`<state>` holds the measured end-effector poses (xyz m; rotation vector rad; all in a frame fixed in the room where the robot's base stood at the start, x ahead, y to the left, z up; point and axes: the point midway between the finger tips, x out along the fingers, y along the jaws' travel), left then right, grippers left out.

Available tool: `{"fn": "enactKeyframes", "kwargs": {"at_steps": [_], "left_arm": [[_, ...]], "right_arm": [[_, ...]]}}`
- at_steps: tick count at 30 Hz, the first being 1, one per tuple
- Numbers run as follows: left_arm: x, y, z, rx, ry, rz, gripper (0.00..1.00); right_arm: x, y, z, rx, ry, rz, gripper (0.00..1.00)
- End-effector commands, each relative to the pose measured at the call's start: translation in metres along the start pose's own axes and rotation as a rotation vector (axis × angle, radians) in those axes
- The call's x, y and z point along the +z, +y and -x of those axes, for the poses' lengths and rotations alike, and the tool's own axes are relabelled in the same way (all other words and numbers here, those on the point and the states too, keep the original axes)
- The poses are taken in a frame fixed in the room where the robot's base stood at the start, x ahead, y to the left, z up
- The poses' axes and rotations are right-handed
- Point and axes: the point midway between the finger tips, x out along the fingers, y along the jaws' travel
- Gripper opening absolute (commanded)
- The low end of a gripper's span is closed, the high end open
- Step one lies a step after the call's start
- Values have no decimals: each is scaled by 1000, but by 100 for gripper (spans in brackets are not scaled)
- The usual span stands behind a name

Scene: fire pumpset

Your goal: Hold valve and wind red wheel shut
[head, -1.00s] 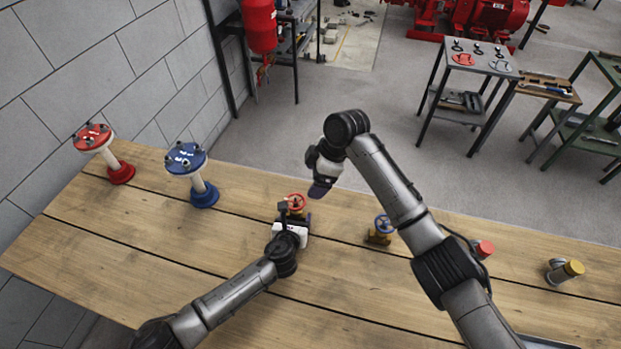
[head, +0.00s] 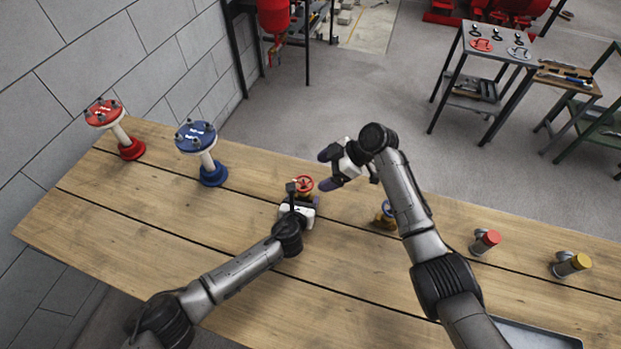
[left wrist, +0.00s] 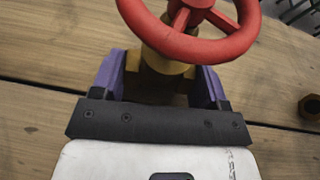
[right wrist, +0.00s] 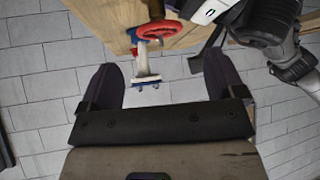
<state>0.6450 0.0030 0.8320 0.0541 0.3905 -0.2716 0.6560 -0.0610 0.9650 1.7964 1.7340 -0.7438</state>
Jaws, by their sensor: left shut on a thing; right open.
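The valve's red wheel (head: 303,184) sits on a small brass valve body (left wrist: 165,66) on the wooden bench. In the left wrist view the red wheel (left wrist: 190,46) stands above the brass body, between the purple fingers. My left gripper (head: 301,199) is shut on the valve body, below the wheel. My right gripper (head: 328,168) is open and empty, just right of and above the wheel in the head view, its fingers pointing left. In the right wrist view the wheel (right wrist: 160,30) shows ahead, between and beyond the spread fingertips, apart from them.
A blue-wheeled valve (head: 386,214) stands to the right, partly behind my right arm. A red-capped piece (head: 486,241) and a yellow-capped piece (head: 573,264) lie farther right. A red-topped stand (head: 117,126) and a blue-topped stand (head: 202,151) stand at the left. The bench's front left is clear.

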Motion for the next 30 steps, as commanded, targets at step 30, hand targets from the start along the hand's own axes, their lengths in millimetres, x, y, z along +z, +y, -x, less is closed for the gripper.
{"fn": "enactKeyframes", "kwargs": {"at_steps": [30], "left_arm": [[2,0,0,-1,-3,0,23]], "right_arm": [[0,0,-58,1,-1,0,74]]}}
